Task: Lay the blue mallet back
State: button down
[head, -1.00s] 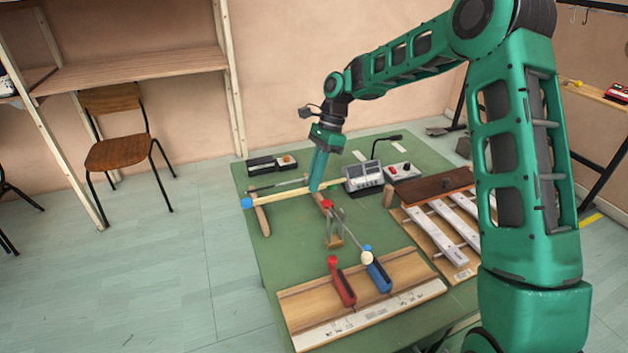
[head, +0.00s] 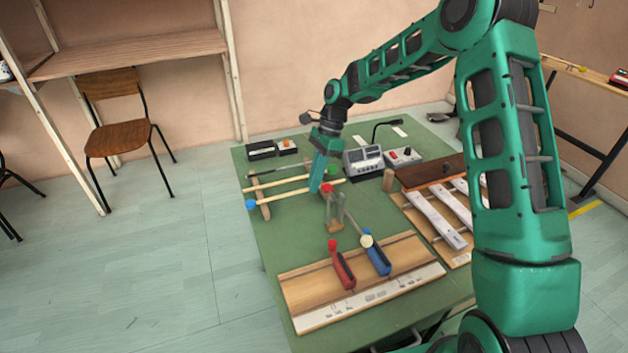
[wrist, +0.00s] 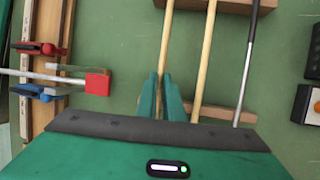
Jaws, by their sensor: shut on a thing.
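The blue mallet has a blue head (head: 251,204) and a pale stick (head: 285,196). It lies level across the left part of the green table. My gripper (head: 316,188) points down and is shut on its stick, well away from the head. In the wrist view the fingers (wrist: 161,100) hold the stick (wrist: 167,45) from both sides; the head is out of that view. A wooden rest bar (head: 262,208) is under the head end, and a second bar (wrist: 228,113) shows near the fingers. I cannot tell whether the stick touches either bar.
A red block (wrist: 98,84) on a metal rod is close on the other side. Grey devices (head: 363,160), wooden-framed bars (head: 438,218) and a lever board (head: 318,290) stand around.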

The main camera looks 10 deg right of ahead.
jog(key=shift+f, duration=0.35)
dwell(0.5)
jog(key=c, duration=1.8)
grip_release()
jog(key=v, duration=1)
jog(key=shift+w+d+r, duration=0.1)
jog(key=shift+w+r, duration=0.1)
jog(key=shift+r, duration=0.15)
